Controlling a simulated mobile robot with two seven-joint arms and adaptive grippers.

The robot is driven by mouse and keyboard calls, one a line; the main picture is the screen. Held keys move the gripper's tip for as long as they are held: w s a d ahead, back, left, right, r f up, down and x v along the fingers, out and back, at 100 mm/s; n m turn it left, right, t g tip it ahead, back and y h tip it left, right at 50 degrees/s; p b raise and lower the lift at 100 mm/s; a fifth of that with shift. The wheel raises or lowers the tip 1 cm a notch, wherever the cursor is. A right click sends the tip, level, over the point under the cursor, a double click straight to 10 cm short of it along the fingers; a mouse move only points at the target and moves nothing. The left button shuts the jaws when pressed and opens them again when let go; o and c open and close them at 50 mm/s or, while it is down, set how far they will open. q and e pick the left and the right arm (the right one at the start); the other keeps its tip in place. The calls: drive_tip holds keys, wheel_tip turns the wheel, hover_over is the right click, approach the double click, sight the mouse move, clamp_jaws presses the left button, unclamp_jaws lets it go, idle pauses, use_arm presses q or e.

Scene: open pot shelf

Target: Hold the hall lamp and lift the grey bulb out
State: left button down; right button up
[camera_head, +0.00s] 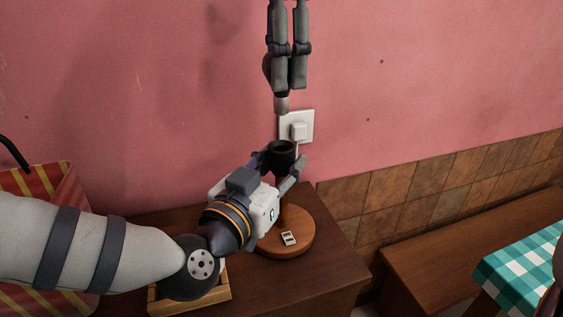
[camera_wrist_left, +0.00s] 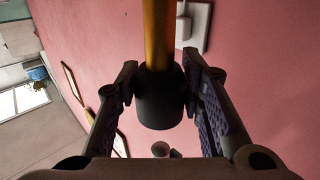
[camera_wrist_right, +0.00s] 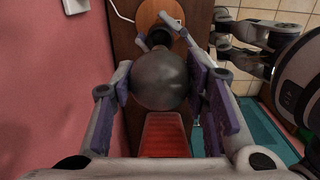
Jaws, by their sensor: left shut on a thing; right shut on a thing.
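The hall lamp has a round wooden base (camera_head: 300,243), a wooden stem (camera_wrist_left: 158,35) and a black socket (camera_head: 281,150). It stands upright on the dark wooden cabinet. My left gripper (camera_head: 283,170) is shut on the socket from the side; the left wrist view shows the socket (camera_wrist_left: 160,100) between its fingers. The grey bulb (camera_wrist_right: 160,80) is held between the fingers of my right gripper (camera_wrist_right: 162,85). In the head view, my right gripper (camera_head: 287,84) points down from above. The bulb's metal cap (camera_head: 282,104) shows below the fingers, above and apart from the socket.
A white wall switch (camera_head: 299,127) is close behind the socket. A small wooden tray (camera_head: 222,290) stands beside the lamp, partly under my left arm. A red-and-yellow striped thing (camera_head: 40,180) is at left. A table with a checked cloth (camera_head: 520,265) is at lower right.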

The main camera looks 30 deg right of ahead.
use_arm(q)
drive_tip(key=c, duration=1)
unclamp_jaws()
drive_tip(key=v, duration=1.2)
drive_tip(key=shift+f, duration=0.1)
